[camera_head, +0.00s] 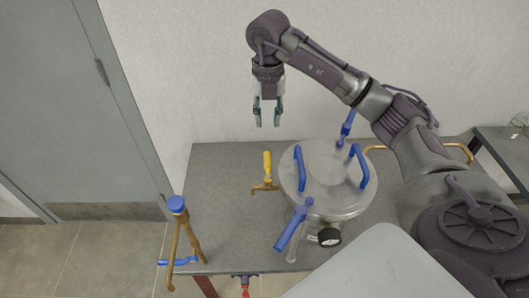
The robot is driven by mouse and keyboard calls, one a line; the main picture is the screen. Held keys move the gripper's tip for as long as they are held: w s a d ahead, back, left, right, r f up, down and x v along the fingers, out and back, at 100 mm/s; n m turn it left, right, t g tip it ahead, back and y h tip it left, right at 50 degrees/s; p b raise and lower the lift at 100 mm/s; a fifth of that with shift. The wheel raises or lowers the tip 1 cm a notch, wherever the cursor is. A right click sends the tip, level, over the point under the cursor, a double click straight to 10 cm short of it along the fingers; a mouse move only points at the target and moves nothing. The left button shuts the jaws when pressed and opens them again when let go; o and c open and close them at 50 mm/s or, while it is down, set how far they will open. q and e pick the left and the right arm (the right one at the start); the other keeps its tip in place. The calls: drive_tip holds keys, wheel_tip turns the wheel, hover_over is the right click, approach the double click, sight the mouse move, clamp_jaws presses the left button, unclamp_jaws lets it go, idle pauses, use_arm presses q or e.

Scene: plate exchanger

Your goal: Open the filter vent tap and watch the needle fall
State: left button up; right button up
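The filter appears to be the round metal vessel (326,172) with blue handles on its lid, standing on the grey table. A gauge (329,237) with a black rim sits on its front; its needle is too small to read. A brass tap (266,186) with an upright yellow handle stands just left of the vessel. I cannot tell which tap is the filter vent tap. My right gripper (267,119) points down, its fingers apart and empty, above and behind the yellow-handled tap and touching nothing. My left gripper is out of view.
The grey table (222,222) is bare on its left. A brass pipe (188,235) with a blue top and blue lever stands at its front left corner. A red tap (245,287) hangs below the front edge. A second table (500,150) is at right.

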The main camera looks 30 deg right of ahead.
sight(267, 157)
wheel_tip(267, 157, down, 12)
drive_tip(key=p, duration=0.3)
drive_tip(key=shift+s+r+p, duration=0.1)
drive_tip(key=shift+s+p, duration=0.05)
drive_tip(key=shift+p, duration=0.15)
drive_tip(key=shift+f, duration=0.8)
clamp_jaws()
